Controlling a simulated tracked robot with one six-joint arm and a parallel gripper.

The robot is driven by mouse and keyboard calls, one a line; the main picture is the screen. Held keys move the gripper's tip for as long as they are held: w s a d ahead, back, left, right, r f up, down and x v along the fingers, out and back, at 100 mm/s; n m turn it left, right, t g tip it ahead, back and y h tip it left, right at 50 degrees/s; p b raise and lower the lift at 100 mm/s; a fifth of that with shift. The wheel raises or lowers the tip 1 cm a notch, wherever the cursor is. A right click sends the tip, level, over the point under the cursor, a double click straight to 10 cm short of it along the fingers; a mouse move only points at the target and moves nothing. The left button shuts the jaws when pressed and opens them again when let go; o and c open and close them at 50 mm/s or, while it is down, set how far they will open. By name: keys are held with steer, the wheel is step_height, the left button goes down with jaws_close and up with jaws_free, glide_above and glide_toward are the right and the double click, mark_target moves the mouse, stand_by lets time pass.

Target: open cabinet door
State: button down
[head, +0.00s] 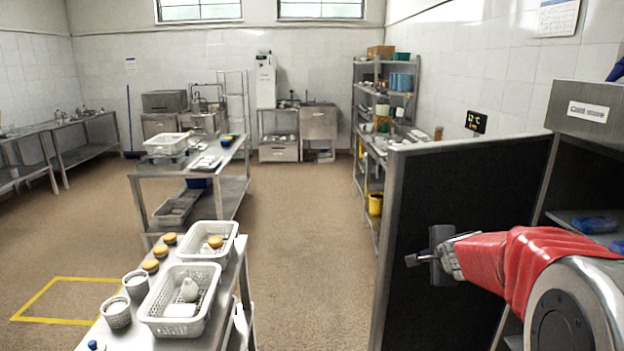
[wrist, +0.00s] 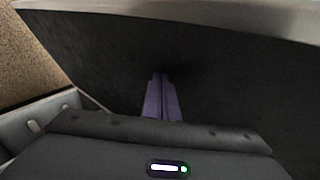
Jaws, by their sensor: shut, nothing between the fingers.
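The cabinet (head: 580,130) stands at the right edge of the head view, with a label on its top panel. Its door (head: 455,185) stands swung wide open, showing a dark face with a metal edge; shelves show in the opening. My gripper (head: 412,260) is shut and empty, in front of the door's dark face. In the wrist view, the purple fingers (wrist: 160,90) are together and point at the door's dark face (wrist: 220,75). I cannot tell whether the fingertips touch it. My red-sleeved arm hides part of the cabinet.
Blue packages (head: 595,224) lie on a cabinet shelf. A steel table (head: 210,335) at front holds white baskets (head: 183,327) and cups. A shelf rack (head: 357,130) stands behind the door. The floor (head: 305,240) between table and door is clear.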

steer(key=shift+w+a, duration=0.25)
steer(key=shift+w, duration=0.25)
steer(key=shift+w+a, duration=0.25)
steer(key=shift+w, duration=0.25)
steer(key=w, duration=0.2)
steer(key=w+a, duration=0.2)
steer(key=w, duration=0.1)
steer(key=shift+w+a, duration=0.1)
steer(key=shift+w, duration=0.2)
steer(key=shift+w+a, duration=0.25)
steer(key=shift+w, duration=0.7)
steer(key=shift+w+a, duration=0.25)
steer(key=shift+w, duration=0.75)
steer(key=shift+w+a, duration=0.25)
steer(key=shift+w, duration=0.7)
steer(key=shift+w, duration=0.15)
